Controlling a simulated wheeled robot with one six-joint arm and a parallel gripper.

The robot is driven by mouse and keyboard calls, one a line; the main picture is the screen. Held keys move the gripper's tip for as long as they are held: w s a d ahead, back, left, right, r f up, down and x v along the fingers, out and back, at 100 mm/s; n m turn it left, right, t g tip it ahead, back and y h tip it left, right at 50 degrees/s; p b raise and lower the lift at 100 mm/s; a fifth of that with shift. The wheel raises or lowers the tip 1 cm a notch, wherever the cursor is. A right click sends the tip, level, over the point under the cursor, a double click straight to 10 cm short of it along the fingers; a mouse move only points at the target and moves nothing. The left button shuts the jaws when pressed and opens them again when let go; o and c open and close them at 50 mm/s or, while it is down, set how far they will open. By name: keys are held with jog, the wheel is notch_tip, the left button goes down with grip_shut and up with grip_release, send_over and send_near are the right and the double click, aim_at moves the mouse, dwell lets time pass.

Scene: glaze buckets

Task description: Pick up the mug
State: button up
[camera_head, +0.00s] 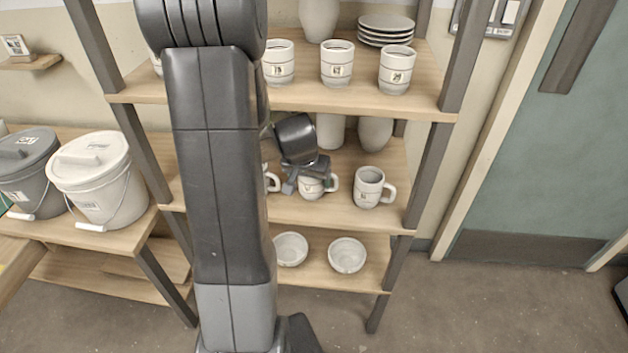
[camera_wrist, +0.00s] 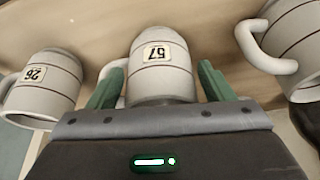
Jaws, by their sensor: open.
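A pale mug (camera_head: 312,188) with dark rings stands on the middle shelf, its handle to the right and its upper part hidden by my gripper (camera_head: 306,178). In the wrist view this mug (camera_wrist: 162,55) shows a label that reads 57 upside down. My gripper (camera_wrist: 160,75) is open, with one green finger on each side of the mug; the left finger is near its handle. I cannot tell whether either finger touches it. A similar mug (camera_head: 370,188) stands to the right, labelled 26 in the wrist view (camera_wrist: 42,88). Another mug (camera_head: 271,180) is mostly hidden behind my arm; it also shows in the wrist view (camera_wrist: 285,42).
The wooden shelf (camera_head: 340,214) sits between dark posts (camera_head: 425,165). Vases (camera_head: 375,134) stand behind the mugs. Cups (camera_head: 337,64) and stacked plates (camera_head: 386,28) are on the shelf above; bowls (camera_head: 347,255) are below. Lidded buckets (camera_head: 98,172) stand at left.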

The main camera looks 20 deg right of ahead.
jog(key=shift+f, duration=0.3)
jog(key=shift+c, duration=0.4)
jog(key=c, duration=0.7)
jog(key=shift+c, duration=0.8)
jog(key=shift+r, duration=0.15)
